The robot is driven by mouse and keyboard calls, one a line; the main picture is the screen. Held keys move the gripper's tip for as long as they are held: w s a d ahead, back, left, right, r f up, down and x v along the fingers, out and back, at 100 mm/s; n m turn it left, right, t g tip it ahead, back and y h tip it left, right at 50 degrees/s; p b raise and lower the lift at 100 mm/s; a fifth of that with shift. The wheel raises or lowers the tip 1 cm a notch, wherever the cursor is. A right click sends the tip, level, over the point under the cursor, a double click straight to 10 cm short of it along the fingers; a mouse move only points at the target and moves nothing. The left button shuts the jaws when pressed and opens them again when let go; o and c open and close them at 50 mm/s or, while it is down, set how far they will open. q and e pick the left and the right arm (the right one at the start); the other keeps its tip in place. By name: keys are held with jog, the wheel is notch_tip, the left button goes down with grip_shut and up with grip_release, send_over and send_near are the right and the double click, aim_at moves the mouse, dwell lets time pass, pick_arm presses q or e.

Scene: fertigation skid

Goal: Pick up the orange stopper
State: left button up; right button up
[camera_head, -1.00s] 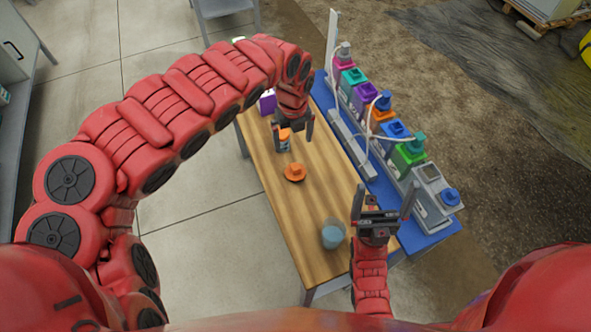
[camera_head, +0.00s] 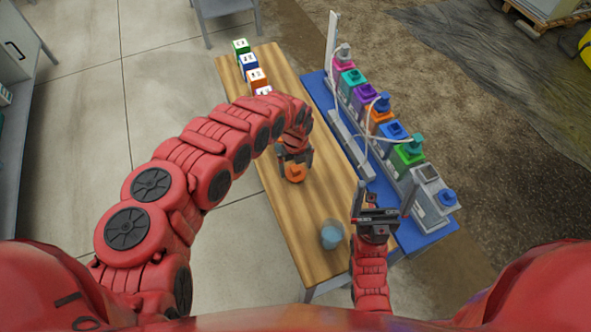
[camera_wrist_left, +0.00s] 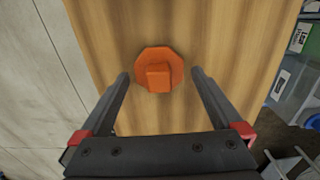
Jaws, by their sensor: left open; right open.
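The orange stopper (camera_head: 295,175) lies on the wooden table (camera_head: 318,205). In the left wrist view the stopper (camera_wrist_left: 159,70) has an eight-sided base with a square knob on top. My left gripper (camera_head: 294,158) is open just above and behind it in the head view. In the left wrist view the fingers of my left gripper (camera_wrist_left: 160,76) stand apart, one on each side of the stopper, with no visible contact. My right gripper (camera_head: 382,188) is open and empty over the table's right edge.
A blue cup (camera_head: 331,236) stands near the table's front. Several coloured boxes, one green (camera_head: 240,46), line the far end. On the right a blue bench (camera_head: 432,238) holds a row of coloured containers and a white post (camera_head: 332,45) with tubes.

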pick_arm(q)
jog(key=shift+f, duration=0.85)
jog(key=c, duration=1.2)
jog(key=shift+o, duration=0.2)
jog(key=shift+a+r, duration=0.1)
jog(key=shift+r, duration=0.05)
